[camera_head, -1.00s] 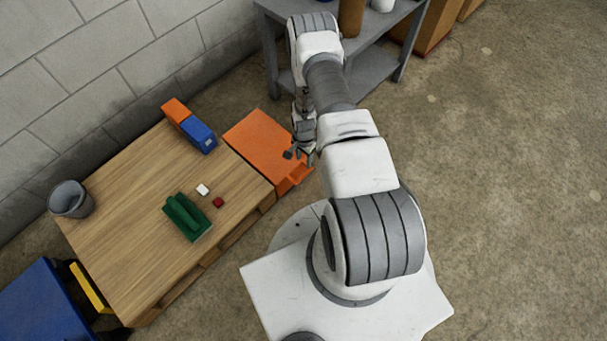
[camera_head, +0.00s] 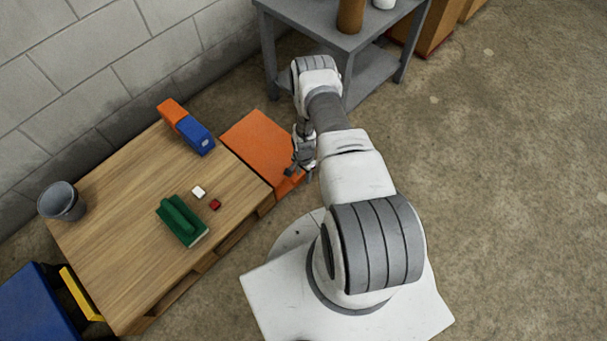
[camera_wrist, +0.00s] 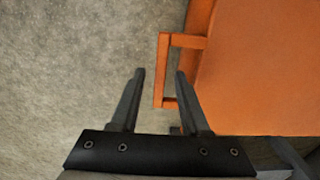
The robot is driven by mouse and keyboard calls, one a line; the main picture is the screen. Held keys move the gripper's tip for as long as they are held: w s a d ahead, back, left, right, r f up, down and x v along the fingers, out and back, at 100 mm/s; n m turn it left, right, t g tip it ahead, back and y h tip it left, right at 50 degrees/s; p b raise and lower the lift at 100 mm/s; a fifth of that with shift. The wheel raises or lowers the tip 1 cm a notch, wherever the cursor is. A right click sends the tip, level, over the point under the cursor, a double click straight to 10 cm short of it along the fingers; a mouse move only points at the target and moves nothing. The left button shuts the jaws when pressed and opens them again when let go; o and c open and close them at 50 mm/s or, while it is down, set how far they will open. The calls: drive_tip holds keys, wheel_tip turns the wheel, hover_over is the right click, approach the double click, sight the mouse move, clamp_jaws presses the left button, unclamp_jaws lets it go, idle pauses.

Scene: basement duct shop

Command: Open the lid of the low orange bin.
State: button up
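The low orange bin (camera_head: 255,143) stands on the floor against the right end of the wooden table, with its flat orange lid closed on top. In the wrist view the lid (camera_wrist: 265,70) fills the right side, and an orange handle (camera_wrist: 161,70) shaped like an open frame sticks out from its edge. My gripper (camera_head: 292,172) is at the bin's front right edge, over the handle side. In the wrist view my gripper (camera_wrist: 160,75) is open, its two fingers apart with nothing held between them. The right fingertip is close to the handle; contact cannot be told.
The wooden table (camera_head: 120,225) holds a green tool (camera_head: 180,220), a white block (camera_head: 198,192), a red block (camera_head: 215,204), a blue and orange piece (camera_head: 190,130) and a grey bucket (camera_head: 62,202). A grey shelf (camera_head: 345,35) stands behind my arm. Floor to the right is clear.

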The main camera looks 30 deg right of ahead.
clamp_jaws()
idle(1.2)
